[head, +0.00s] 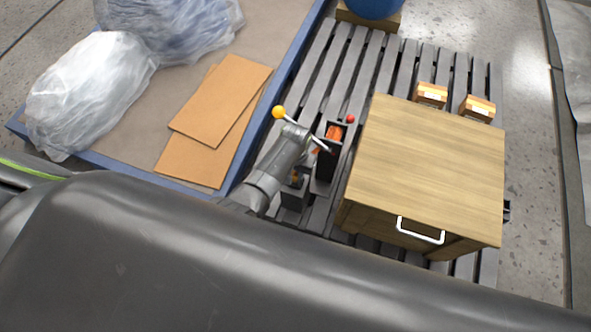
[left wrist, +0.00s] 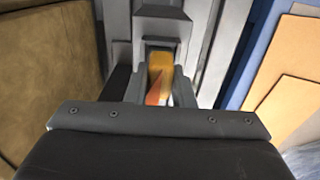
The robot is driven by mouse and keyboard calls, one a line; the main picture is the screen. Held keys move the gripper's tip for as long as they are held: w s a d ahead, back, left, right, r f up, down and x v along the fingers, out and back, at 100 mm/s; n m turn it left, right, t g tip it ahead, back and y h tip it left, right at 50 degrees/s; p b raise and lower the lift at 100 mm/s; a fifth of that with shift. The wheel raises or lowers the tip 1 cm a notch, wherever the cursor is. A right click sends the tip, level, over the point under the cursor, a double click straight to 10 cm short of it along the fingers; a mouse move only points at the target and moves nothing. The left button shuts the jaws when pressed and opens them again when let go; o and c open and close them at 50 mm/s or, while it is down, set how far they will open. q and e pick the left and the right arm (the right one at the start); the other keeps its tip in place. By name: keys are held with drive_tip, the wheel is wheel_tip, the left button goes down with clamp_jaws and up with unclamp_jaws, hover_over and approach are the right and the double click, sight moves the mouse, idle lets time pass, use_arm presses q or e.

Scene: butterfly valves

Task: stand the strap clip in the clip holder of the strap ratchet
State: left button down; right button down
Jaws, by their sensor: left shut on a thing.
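My left gripper (head: 296,180) is low over the slatted pallet, partly hidden behind its own grey wrist. The left wrist view shows its fingers (left wrist: 160,82) shut on a yellow-orange piece with a red and white lower part, which I take as the strap clip (left wrist: 160,66). Just right of the gripper stands a dark upright housing (head: 324,172) with orange in its top, seemingly part of the strap ratchet. A silver rod with a yellow ball (head: 278,112) and a red ball (head: 350,118) show close by. I cannot make out the clip holder clearly. My right gripper is out of view.
A wooden cabinet (head: 430,165) with a metal handle stands right of the housing. Two small boxes (head: 431,94) sit behind it. Cardboard sheets (head: 222,98) and wrapped bundles (head: 90,85) lie on a blue-edged platform at left. Bare pallet slats (head: 345,62) show behind the ratchet.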

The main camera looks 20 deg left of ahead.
use_arm(q)
drive_tip(key=shift+f, duration=0.35)
idle(0.5)
drive_tip(key=c, duration=1.2)
unclamp_jaws()
drive_tip(key=shift+o, duration=0.2)
